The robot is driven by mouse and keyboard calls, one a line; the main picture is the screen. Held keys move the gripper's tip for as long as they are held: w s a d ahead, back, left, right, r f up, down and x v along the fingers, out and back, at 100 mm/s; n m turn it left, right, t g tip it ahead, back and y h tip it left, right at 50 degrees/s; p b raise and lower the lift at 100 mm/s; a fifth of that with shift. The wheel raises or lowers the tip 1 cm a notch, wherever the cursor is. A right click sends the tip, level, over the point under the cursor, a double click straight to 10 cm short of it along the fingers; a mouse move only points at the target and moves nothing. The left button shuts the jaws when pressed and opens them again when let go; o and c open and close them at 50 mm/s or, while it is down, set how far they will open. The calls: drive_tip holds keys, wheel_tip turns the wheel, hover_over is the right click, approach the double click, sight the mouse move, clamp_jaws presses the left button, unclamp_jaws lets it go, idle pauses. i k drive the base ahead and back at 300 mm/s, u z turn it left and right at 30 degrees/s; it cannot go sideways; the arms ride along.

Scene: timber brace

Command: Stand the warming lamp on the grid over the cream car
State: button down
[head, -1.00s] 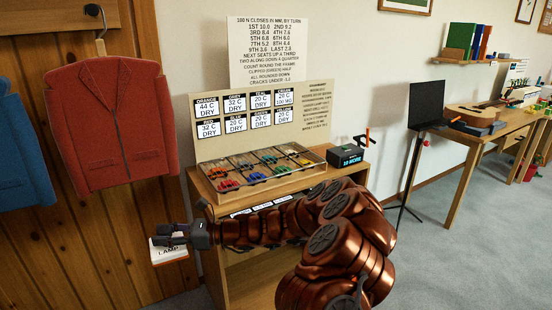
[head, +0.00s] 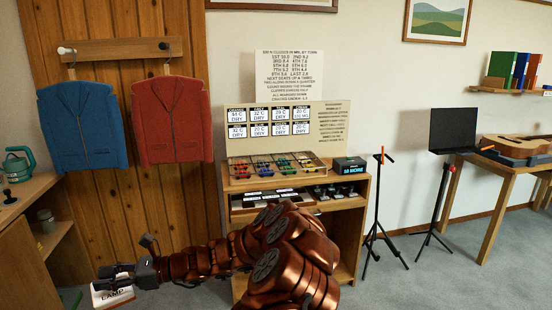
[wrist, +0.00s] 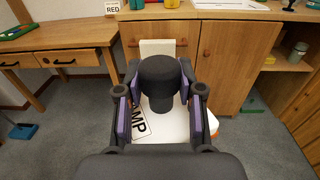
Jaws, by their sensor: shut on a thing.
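The warming lamp (head: 113,298) is a white block with a "LAMP" label, low at the left in the head view. In the wrist view the lamp (wrist: 174,128) has a dark round knob on top and a white body below. My gripper (wrist: 160,112) is shut on it, its purple pads on either side of the knob. The gripper (head: 122,273) is left of the workbench and well away from it. A divided wooden tray (head: 279,178) on the bench holds small coloured cars under a grid. I cannot pick out the cream car at this size.
Behind the tray is a board (head: 310,118) with colour and temperature cards. A dark box (head: 350,165) sits right of the tray; tripod stands (head: 377,215) are farther right. Cabinets (head: 40,235) flank the left side. Grey carpet is open at the front right.

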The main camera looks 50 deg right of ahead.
sight(305, 155)
drive_tip(key=z, duration=0.6)
drive_tip(key=i, duration=0.55)
drive_tip(key=z, duration=0.6)
